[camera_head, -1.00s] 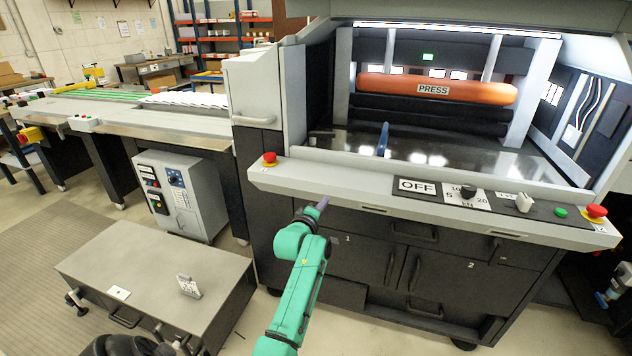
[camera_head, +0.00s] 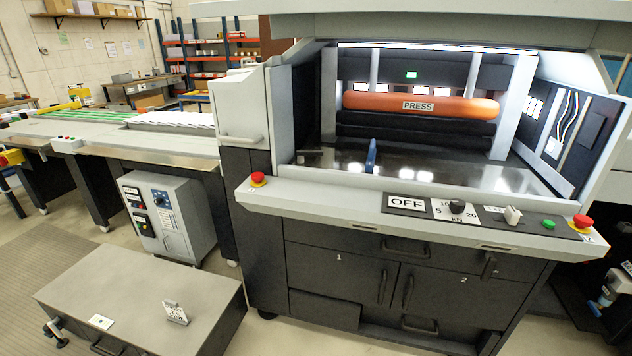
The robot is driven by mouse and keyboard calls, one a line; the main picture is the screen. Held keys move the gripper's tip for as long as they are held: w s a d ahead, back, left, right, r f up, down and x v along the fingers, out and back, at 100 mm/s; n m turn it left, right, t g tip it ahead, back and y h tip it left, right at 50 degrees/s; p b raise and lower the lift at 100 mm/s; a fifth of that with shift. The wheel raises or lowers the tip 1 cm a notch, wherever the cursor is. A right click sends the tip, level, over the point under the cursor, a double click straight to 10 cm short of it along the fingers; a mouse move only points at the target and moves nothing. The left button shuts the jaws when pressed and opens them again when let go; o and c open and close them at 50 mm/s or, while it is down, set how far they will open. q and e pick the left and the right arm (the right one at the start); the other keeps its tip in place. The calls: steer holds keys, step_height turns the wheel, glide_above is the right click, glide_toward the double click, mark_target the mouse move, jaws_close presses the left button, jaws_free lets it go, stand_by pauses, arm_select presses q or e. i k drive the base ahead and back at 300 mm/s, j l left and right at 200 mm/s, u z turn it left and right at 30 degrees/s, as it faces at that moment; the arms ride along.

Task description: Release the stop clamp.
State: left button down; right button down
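No part is labelled as the stop clamp, so I cannot tell for sure which one it is. A blue upright piece (camera_head: 371,157) stands on the dark, shiny press bed (camera_head: 440,176), near its front edge. A small dark lever (camera_head: 489,265) sits on the cabinet front below the control ledge. A pale lever-like switch (camera_head: 512,215) stands on the ledge's right part.
The press has an orange roller (camera_head: 420,104) marked PRESS. Its ledge carries an OFF sign (camera_head: 406,203), a black knob (camera_head: 457,207) and red stop buttons (camera_head: 258,179). A low grey cabinet (camera_head: 120,287) stands front left, with clear floor beside it.

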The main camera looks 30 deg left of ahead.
mark_target(300, 153)
steer(key=u, duration=1.1)
